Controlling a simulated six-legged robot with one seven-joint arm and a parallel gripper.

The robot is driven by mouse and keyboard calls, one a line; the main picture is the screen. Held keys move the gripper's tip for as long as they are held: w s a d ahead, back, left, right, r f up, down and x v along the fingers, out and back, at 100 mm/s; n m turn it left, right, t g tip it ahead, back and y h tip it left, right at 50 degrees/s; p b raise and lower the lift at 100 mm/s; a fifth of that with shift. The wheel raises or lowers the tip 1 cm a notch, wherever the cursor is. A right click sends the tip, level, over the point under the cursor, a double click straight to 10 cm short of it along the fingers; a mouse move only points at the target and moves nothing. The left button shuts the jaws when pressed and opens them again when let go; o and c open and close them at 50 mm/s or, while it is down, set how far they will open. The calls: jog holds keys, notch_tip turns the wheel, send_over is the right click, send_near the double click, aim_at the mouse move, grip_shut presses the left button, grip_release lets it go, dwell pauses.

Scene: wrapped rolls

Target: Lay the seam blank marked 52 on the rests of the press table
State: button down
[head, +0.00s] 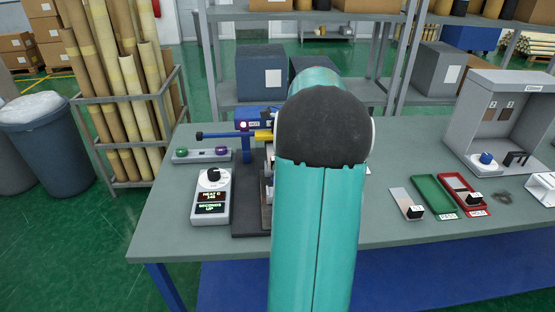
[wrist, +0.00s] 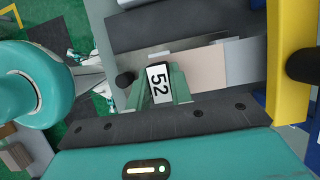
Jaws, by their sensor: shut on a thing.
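The seam blank marked 52 (wrist: 195,68) is a pale flat strip with a dark grip block and a white "52" label. My gripper (wrist: 160,92) is shut on its block, with a green finger on each side. The press (head: 247,122), blue with a yellow part, stands at the left of the bench; its yellow frame (wrist: 290,55) is at the right of the wrist view. My arm hides my gripper, the blank and most of the press table in the head view. Grey metal lies close around the strip; I cannot tell whether the strip touches the rests.
A control box with a dial (head: 212,195) stands left of the press's dark base (head: 250,215). To the right lie another blank (head: 405,200), a green tray (head: 424,184) and a red tray (head: 447,181) with a blank. A grey booth (head: 505,115) stands at the far right.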

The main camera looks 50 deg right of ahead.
jog(key=shift+s+d+f, duration=0.1)
jog(key=shift+s+f, duration=0.05)
jog(key=shift+s, duration=0.15)
jog(key=shift+w+f, duration=0.15)
jog(key=shift+f, duration=2.2)
jog(key=shift+f, duration=1.35)
jog(key=c, duration=1.2)
grip_release()
jog(key=shift+o, duration=0.2)
